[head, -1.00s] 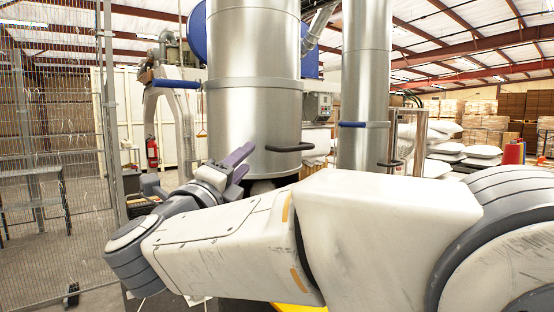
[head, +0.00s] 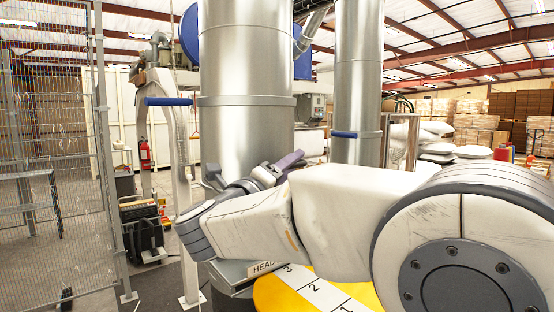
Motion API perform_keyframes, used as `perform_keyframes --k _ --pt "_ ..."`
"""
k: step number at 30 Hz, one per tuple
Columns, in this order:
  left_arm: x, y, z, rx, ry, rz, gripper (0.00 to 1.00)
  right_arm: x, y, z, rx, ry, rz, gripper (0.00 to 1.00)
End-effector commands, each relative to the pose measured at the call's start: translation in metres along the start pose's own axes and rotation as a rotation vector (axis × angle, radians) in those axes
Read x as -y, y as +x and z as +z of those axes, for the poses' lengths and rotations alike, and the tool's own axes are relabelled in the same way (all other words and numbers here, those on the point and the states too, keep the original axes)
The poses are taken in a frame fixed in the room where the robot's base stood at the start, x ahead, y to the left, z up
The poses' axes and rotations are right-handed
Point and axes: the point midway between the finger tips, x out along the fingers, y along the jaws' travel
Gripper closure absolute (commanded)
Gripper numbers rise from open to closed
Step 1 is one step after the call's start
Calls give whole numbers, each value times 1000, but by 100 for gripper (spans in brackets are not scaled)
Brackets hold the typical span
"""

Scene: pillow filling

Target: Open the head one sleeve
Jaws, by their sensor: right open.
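A large steel cylinder (head: 245,110) with a band around it stands in the centre. A plate below it carries a label that starts with HEAD (head: 262,267); the rest is hidden by my right arm. A dark curved handle (head: 213,174) shows at the cylinder's lower left. My right gripper (head: 290,160), with purple-grey fingers, is open in front of the cylinder's lower right side. Nothing shows between its fingers, and I cannot tell whether it touches the cylinder. My right arm hides the cylinder's lower end. My left gripper is not in view.
A narrower steel column (head: 358,85) with a blue bar stands to the right. A yellow disc (head: 276,296) with a numbered strip lies below my arm. A post with a blue bar (head: 167,101) and a mesh fence (head: 50,150) stand left. White sacks (head: 440,148) are stacked behind.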

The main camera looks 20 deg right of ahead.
Motion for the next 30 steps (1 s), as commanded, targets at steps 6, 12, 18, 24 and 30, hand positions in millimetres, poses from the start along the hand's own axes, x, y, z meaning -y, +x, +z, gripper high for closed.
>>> perform_keyframes --k 6,12,18,24,30 --pt "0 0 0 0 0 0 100 -1 2 0 0 -1 0 55" --pt "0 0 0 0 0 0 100 0 2 0 0 0 0 100" --pt "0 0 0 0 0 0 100 0 2 0 1 0 0 100" --pt "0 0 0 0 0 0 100 0 2 0 1 1 0 100" --pt "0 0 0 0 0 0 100 0 2 0 2 1 0 100"
